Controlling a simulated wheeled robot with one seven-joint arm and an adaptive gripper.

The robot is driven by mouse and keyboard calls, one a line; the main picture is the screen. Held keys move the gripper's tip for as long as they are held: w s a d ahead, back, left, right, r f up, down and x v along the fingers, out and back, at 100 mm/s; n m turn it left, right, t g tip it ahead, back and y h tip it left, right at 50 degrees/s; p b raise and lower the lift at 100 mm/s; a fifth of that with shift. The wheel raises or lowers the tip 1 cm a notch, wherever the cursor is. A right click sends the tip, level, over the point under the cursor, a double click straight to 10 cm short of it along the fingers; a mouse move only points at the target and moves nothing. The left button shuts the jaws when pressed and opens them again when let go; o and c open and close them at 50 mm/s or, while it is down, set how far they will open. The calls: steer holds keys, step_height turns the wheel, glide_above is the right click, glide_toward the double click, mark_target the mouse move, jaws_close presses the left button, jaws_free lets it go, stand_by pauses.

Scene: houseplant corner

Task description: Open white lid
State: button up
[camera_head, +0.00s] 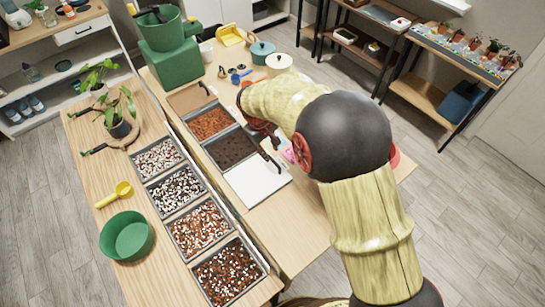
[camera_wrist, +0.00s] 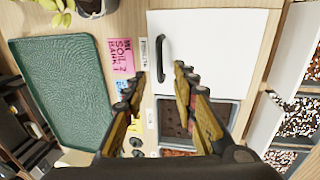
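The white lid (camera_head: 257,183) lies flat over a bin at the end of the back row of bins, beside the dark soil bin. In the wrist view the lid (camera_wrist: 225,45) fills the upper middle, with a black bar handle (camera_wrist: 161,58) near its left edge. My gripper (camera_wrist: 160,72) is open, its two dark fingertips on either side of the handle's lower end in that view. I cannot tell whether they touch the handle or hover above it. Nothing is held. In the head view my arm hides much of the gripper area.
Several filled bins (camera_head: 198,229) stand in the front row. A pink note (camera_wrist: 121,55) and a green tray (camera_wrist: 62,85) lie beside the lid. A potted plant (camera_head: 120,127) stands farther left.

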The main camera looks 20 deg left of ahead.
mark_target(273, 161)
steer(key=f, duration=0.4)
steer(key=w+f+b, duration=0.1)
steer(key=f, duration=0.1)
steer(key=shift+w+d+f, duration=0.1)
steer(key=shift+d+f, duration=0.25)
steer(key=shift+c, duration=0.7)
jaws_close()
